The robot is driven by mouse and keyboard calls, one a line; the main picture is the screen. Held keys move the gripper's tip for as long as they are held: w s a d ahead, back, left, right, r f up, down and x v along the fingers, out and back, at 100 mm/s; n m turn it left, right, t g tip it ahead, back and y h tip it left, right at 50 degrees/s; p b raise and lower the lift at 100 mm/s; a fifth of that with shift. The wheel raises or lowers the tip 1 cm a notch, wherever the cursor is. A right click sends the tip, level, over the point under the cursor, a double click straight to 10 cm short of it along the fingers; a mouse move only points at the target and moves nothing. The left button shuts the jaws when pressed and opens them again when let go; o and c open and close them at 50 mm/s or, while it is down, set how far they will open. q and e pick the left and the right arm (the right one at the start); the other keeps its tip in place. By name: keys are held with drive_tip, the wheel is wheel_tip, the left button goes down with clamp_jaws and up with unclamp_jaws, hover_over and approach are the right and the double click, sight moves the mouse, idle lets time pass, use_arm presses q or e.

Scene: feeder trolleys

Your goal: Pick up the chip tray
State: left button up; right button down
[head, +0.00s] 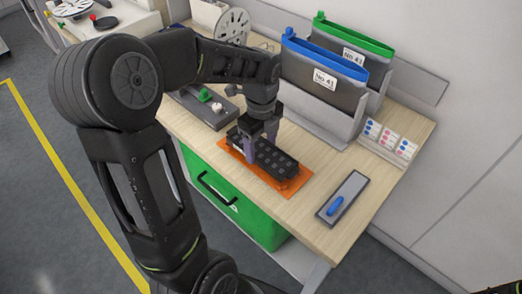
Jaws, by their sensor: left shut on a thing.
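The chip tray (277,160) is a black tray with rows of small grey squares. It lies over an orange mat (289,187) on the wooden table. My left gripper (260,146) reaches down from above and is shut on the tray near its left part. The gripper and wrist hide part of the tray's left end. I cannot tell whether the tray touches the mat or is slightly raised. My right gripper does not show.
A grey plate with a blue handle (335,206) lies to the right on the table (297,214). Behind stand a blue-rimmed bin (320,85) and a green-rimmed bin (364,45), both labelled. Cards with coloured dots (388,138) stand at right. A grey block with knobs (205,106) is at left. A green drawer (231,200) is below.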

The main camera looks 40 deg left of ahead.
sight(261, 150)
use_arm(q)
wheel_tip(261, 150, up, 8)
drive_tip(key=shift+r, duration=0.1)
idle(0.8)
